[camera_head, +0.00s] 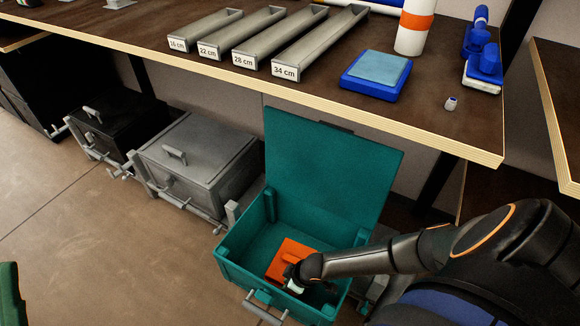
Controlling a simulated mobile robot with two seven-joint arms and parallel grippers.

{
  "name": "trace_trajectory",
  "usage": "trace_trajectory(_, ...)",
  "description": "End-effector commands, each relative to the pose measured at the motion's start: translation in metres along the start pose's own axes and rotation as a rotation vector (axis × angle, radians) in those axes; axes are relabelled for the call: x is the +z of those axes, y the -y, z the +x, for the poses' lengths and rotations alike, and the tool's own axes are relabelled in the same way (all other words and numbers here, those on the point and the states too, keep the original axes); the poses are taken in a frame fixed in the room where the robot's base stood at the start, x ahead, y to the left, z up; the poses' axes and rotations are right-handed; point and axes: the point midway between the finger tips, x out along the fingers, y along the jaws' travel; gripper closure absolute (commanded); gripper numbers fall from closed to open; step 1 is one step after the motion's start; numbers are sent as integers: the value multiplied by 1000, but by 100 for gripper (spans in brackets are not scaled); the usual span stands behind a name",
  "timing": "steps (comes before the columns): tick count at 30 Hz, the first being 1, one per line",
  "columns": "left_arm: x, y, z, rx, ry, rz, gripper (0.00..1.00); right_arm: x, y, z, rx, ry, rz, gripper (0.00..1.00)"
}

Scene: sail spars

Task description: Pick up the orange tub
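The orange tub (284,258) lies inside the open teal box (240,238) on the floor. Its near right part is hidden behind my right gripper (294,284). My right arm reaches in from the right, and the gripper is down inside the box at the tub. The fingers are mostly hidden by the wrist, so I cannot tell whether they are open or shut on the tub. My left gripper is not in view.
The teal lid (330,170) stands up behind the box. A closed grey box (195,165) and a black box (115,125) are to the left. Above is a workbench (330,100) with labelled trays (320,45), a blue scale-like block (375,75) and a small white cap (450,103).

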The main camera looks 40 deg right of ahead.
Motion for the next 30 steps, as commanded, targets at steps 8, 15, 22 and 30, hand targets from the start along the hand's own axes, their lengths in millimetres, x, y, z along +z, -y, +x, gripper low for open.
trace_trajectory(8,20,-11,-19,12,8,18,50,2,0,32,0,0,-2,79)
trace_trajectory(15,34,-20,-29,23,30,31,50,1,0,52,-1,1,-1,79)
trace_trajectory(22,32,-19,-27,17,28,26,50,2,0,51,-1,3,-1,79)
trace_trajectory(30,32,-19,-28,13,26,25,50,3,0,52,0,3,0,82)
